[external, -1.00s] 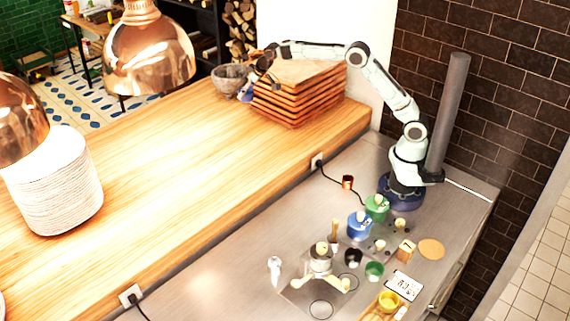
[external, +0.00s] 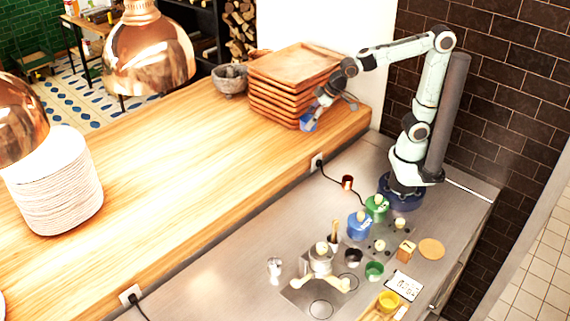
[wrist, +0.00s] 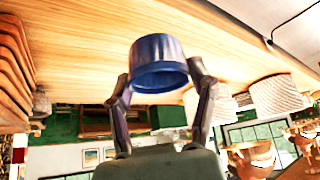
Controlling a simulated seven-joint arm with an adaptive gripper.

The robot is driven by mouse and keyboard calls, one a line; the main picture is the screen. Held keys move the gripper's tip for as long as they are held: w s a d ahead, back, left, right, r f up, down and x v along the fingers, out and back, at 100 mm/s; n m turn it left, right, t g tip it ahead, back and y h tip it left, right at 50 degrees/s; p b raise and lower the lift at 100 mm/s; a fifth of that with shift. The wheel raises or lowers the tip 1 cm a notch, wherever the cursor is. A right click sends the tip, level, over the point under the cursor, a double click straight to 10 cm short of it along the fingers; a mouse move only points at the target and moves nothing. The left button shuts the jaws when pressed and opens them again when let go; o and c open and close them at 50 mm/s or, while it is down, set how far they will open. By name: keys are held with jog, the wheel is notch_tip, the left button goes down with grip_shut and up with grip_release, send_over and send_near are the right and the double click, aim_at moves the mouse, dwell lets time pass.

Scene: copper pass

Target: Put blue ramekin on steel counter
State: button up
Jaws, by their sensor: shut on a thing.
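The blue ramekin (external: 308,123) is held by my gripper (external: 318,108) at the right end of the wooden counter, beside the stack of wooden trays. In the wrist view the ramekin (wrist: 158,55) sits between the two fingers, which are shut on its sides. Its open rim faces the camera there. Whether it clears the wood cannot be told exactly, but it appears held above it. The steel counter (external: 225,272) lies lower, in front of the wooden one.
The tray stack (external: 290,68) and a stone bowl (external: 230,80) stand at the back. On the steel counter are a blue pot (external: 359,226), a green pot (external: 376,207), a copper cup (external: 347,182), several small bowls and a burner. Bare steel lies at its left.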

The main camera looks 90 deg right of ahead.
jog(key=w+d+r+m+h, duration=0.1)
jog(key=w+d+r+m, duration=0.1)
jog(key=w+d, duration=0.5)
jog(key=w+d+r+m+h, duration=0.15)
jog(key=w+d, duration=0.35)
jog(key=w, duration=0.5)
jog(key=d+f+m, duration=0.1)
jog(key=d+f, duration=0.5)
jog(key=d, duration=0.2)
jog(key=d+f+m+g, duration=0.1)
jog(key=d+f+m, duration=0.1)
jog(key=d+f, duration=0.4)
jog(key=shift+s+d+f+h, duration=0.15)
jog(key=shift+d+f+h, duration=0.25)
jog(key=shift+d, duration=1.3)
notch_tip(320, 180, down, 10)
jog(key=shift+r, duration=0.25)
jog(key=shift+f, duration=0.1)
